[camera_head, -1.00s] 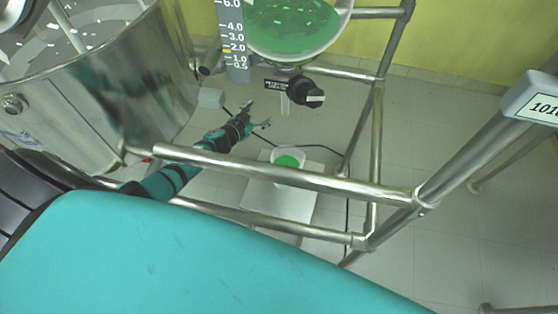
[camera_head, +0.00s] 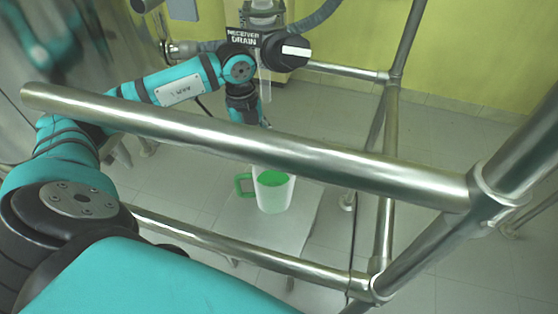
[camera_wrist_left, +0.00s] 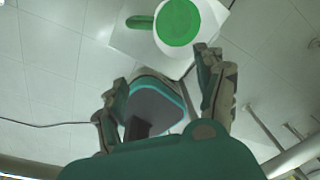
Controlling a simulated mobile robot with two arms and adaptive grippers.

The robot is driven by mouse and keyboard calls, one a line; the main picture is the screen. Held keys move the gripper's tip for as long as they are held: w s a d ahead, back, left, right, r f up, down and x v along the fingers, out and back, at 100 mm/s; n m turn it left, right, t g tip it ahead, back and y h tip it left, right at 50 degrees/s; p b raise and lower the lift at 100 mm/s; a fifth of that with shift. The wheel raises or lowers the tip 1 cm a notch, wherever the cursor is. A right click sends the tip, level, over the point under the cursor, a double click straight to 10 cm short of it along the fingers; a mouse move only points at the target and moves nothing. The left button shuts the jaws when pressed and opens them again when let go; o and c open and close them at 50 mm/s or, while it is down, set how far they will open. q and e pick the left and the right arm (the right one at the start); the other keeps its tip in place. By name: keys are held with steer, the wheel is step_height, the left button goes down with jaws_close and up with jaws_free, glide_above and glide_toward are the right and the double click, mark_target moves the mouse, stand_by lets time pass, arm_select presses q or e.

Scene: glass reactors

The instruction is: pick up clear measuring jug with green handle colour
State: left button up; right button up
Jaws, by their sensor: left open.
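The clear measuring jug (camera_head: 275,195) holds green contents and has a green handle (camera_head: 242,185) on its left side. It stands upright on a pale square platform (camera_head: 237,222). In the left wrist view the jug (camera_wrist_left: 182,22) is at the top, with its handle (camera_wrist_left: 139,22) to the left. My left gripper (camera_wrist_left: 163,68) is open and empty, its fingers below the jug in that view and apart from it. In the head view my left arm reaches down behind the steel bar, which hides the gripper and crosses just above the jug. My right gripper is not in view.
Upright frame tubes (camera_head: 387,160) stand to the right. The receiver drain valve (camera_head: 286,50) is above the jug area. The tiled floor around the platform is mostly clear.

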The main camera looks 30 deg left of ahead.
mark_target(264, 187)
arm_select(q)
step_height(264, 187, down, 17)
steer(key=a+b, duration=0.1)
steer(key=b, duration=0.1)
steer(key=shift+s+a+y+b, duration=0.2)
steer(key=shift+a+y+b, duration=0.1)
steer(key=shift+y, duration=0.1)
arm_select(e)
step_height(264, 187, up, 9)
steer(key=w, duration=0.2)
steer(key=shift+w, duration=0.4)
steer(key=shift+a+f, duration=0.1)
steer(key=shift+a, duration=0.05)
arm_select(q)
jaws_close()
steer(key=shift+w+r, duration=0.1)
steer(key=shift+r, duration=0.05)
